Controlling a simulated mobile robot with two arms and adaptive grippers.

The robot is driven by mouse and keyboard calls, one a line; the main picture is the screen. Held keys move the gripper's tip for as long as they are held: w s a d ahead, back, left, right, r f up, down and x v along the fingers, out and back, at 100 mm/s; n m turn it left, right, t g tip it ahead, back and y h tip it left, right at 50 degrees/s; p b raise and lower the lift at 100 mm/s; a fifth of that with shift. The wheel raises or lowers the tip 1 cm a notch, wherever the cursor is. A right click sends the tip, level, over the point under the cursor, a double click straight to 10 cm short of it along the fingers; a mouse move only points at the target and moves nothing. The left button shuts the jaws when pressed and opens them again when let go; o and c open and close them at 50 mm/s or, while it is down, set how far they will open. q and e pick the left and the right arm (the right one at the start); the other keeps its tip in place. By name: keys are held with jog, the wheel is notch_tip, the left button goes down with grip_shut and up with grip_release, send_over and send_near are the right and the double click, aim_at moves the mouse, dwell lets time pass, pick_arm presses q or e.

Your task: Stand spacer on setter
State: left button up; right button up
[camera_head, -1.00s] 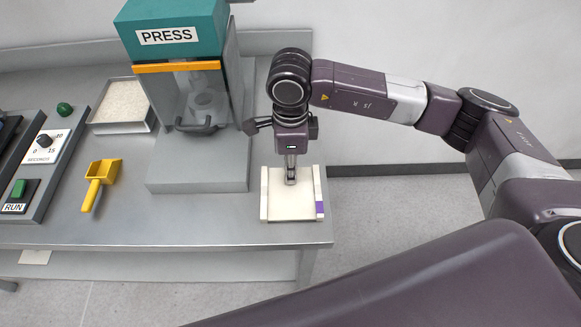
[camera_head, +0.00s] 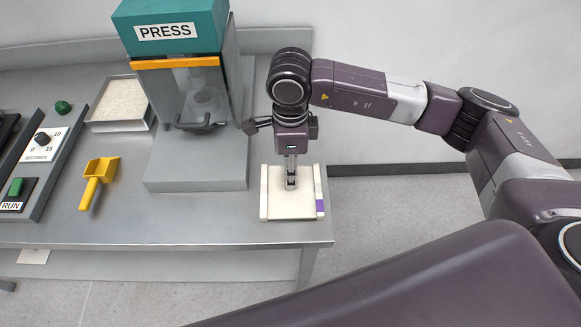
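The setter (camera_head: 290,207) is a flat cream-white plate near the right end of the grey bench. Pale upright bars stand along its left side (camera_head: 264,193) and right side (camera_head: 318,180); the right one has a purple patch near its front end. I cannot tell which piece is the spacer. My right gripper (camera_head: 291,184) points straight down over the middle of the plate, between the two bars. Its fingers look close together, and whether they hold a small pale piece cannot be made out. My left gripper is not in view.
A teal press (camera_head: 172,30) stands left of the setter on a grey base. Further left are a tray of pale powder (camera_head: 118,103), a yellow scoop (camera_head: 98,182) and a control panel with a knob and a green RUN button (camera_head: 16,187). The bench front is clear.

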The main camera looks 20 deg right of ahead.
notch_tip(320, 180, up, 12)
dwell(0.7)
